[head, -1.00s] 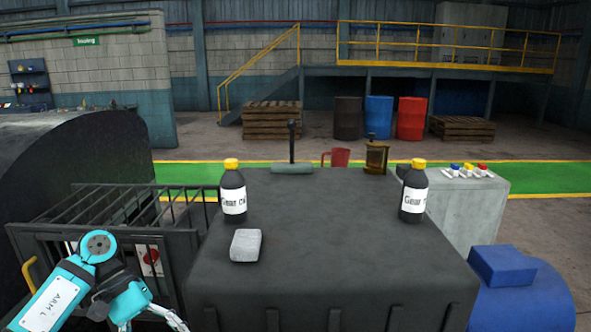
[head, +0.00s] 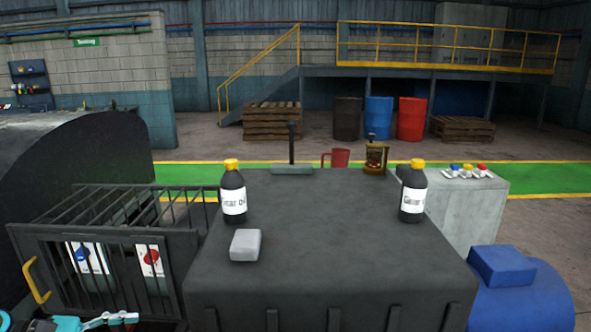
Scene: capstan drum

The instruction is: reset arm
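My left arm shows only as a teal and grey piece at the bottom left corner. Its gripper (head: 112,319) is at the bottom edge, below the barred cage and left of the dark block. Only a small pale part of it shows, so I cannot tell if it is open or shut, and I see nothing held in it. My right arm and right gripper are out of view.
A barred cage (head: 178,265) with a yellow handle (head: 36,282) stands at left.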

